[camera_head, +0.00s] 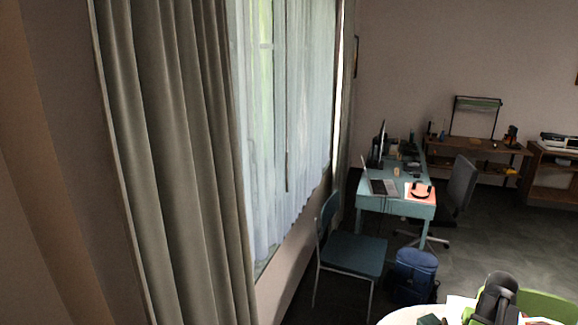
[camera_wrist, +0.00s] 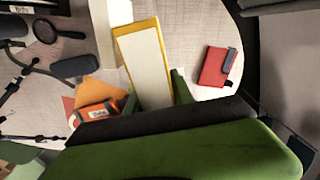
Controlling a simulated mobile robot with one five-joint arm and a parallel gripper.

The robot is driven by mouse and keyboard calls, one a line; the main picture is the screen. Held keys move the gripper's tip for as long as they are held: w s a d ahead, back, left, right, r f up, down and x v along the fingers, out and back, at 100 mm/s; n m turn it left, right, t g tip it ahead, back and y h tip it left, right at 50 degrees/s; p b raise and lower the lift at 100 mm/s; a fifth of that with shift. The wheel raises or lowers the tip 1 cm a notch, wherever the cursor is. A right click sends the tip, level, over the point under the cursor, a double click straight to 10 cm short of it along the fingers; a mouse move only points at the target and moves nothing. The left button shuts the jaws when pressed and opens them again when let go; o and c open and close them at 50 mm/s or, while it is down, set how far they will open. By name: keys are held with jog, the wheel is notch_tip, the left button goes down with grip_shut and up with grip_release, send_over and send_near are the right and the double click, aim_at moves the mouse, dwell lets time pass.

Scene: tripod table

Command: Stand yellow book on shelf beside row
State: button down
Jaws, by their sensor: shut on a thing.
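In the wrist view the yellow book (camera_wrist: 143,62) shows a broad pale face framed by a yellow edge. It points away from my gripper (camera_wrist: 156,98), whose green fingers lie on either side of its near end. My gripper is shut on the book. The book is over a pale round tabletop; I cannot tell whether it touches it. I cannot make out the target shelf or a row of books in either view. In the head view the book cannot be told apart at the bottom right.
On the tabletop, a red notebook (camera_wrist: 214,66) lies right of the book, an orange box (camera_wrist: 97,111) left, and a magnifying glass (camera_wrist: 45,31) far left. In the head view, a blue chair (camera_head: 352,254), blue backpack (camera_head: 413,274) and teal desk (camera_head: 399,203) stand beyond the table (camera_head: 400,318).

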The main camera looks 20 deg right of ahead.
notch_tip(320, 180, up, 9)
jog(key=p, duration=0.7)
jog(key=shift+r, duration=0.15)
notch_tip(320, 180, down, 15)
jog(key=b, duration=1.4)
jog(key=shift+r+b, duration=0.1)
jog(key=shift+b, duration=0.2)
notch_tip(320, 180, up, 15)
jog(key=p, duration=1.5)
jog(key=shift+r, duration=0.15)
jog(key=shift+f+b, duration=7.45)
jog(key=shift+f, duration=0.2)
jog(key=shift+r, duration=0.15)
